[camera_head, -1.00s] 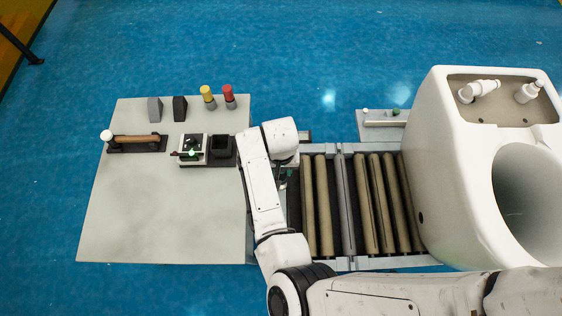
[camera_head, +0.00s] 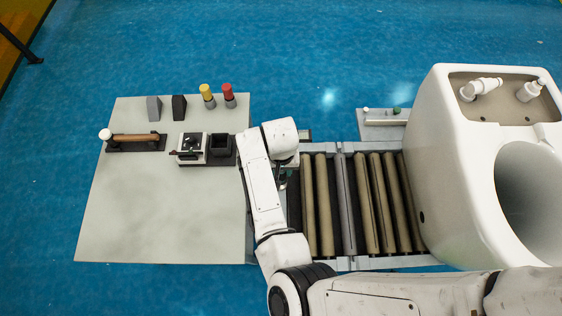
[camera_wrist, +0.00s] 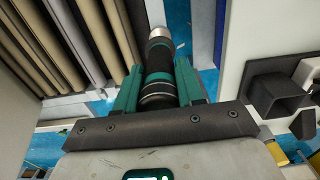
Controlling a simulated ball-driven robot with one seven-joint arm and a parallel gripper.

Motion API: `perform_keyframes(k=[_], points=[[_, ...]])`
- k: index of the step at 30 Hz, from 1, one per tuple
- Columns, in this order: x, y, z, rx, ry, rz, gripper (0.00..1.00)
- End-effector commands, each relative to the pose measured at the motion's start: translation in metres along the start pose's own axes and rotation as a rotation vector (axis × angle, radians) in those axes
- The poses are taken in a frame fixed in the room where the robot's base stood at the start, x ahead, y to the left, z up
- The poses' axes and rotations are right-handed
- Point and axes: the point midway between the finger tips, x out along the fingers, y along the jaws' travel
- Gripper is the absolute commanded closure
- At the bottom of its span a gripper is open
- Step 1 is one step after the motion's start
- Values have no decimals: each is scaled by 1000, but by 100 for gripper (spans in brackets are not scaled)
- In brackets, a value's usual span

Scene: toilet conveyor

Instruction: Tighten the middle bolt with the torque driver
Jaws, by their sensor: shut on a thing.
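My gripper (camera_wrist: 159,84) has two green fingers, shut on the torque driver (camera_wrist: 158,62). The driver is a dark cylinder with teal bands and a silver far end, pointing away from the wrist camera. In the head view, a small dark green part of the gripper or driver (camera_head: 283,180) shows at the right side of my arm, near the left end of the conveyor; the arm hides the rest. I cannot make out the middle bolt in either view.
A grey table (camera_head: 160,220) carries a white-and-black fixture (camera_head: 191,147), a black open box (camera_head: 222,148), a wooden-handled mallet (camera_head: 135,138) and yellow (camera_head: 206,92) and red (camera_head: 228,92) pieces. A roller conveyor (camera_head: 325,205) leads right to a white toilet (camera_head: 455,180).

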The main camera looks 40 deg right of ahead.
Motion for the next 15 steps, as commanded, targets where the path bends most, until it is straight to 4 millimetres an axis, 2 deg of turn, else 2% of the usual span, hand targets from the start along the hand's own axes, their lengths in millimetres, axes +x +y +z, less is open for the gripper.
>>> perform_keyframes(k=[15], points=[[5, 0, 0, 0, 0, 0, 100]])
